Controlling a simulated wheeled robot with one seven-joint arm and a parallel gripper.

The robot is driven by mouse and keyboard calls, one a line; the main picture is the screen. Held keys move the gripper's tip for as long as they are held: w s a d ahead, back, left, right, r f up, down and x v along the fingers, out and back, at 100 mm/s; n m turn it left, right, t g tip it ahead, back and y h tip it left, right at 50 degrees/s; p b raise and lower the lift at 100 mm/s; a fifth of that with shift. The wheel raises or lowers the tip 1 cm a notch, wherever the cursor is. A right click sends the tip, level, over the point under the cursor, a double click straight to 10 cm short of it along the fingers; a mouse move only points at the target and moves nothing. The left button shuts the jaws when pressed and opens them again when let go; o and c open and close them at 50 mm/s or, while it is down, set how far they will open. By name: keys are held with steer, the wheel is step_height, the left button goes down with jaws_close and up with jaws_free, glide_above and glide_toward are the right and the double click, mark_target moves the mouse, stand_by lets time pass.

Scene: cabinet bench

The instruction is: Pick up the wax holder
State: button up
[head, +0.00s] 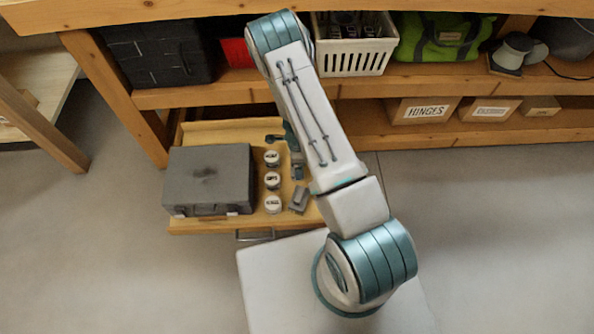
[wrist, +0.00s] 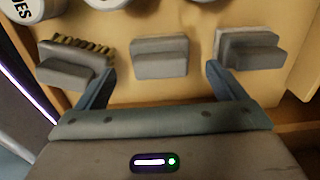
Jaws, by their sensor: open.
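Three grey-handled tools lie in a row on the drawer's wooden floor in the wrist view. The left one is a brush (wrist: 73,62) with tan bristles, the middle one is a plain grey block (wrist: 159,57), and the right one is a grey block (wrist: 249,48) with a paler edge. I cannot tell which of the two blocks is the wax holder. My gripper (wrist: 160,72) is open and empty, its blue fingers either side of the middle block's near edge. In the head view my arm partly hides the tools; one grey tool (head: 299,199) shows.
The open drawer (head: 217,130) also holds a large grey case (head: 208,180) on the left and white labelled jars (head: 272,181) beside the tools. The bench shelf (head: 200,95) overhangs behind. Floor is clear to the right.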

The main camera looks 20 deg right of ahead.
step_height(320, 180, down, 5)
steer(key=shift+r+b, duration=0.15)
steer(key=shift+b, duration=0.95)
steer(key=shift+r, duration=0.1)
steer(key=c, duration=1.2)
steer(key=shift+o, duration=0.2)
steer(key=shift+r, duration=0.15)
step_height(320, 180, up, 4)
steer(key=p, duration=0.2)
steer(key=shift+r+p, duration=0.15)
steer(key=shift+p, duration=0.2)
steer(key=s+d+r+p, duration=0.1)
steer(key=s+d+r, duration=0.5)
steer(key=s+d, duration=0.1)
steer(key=shift+s+d+r, duration=0.2)
steer(key=shift+s+d, duration=0.2)
steer(key=shift+d, duration=0.35)
steer(key=shift+o, duration=1)
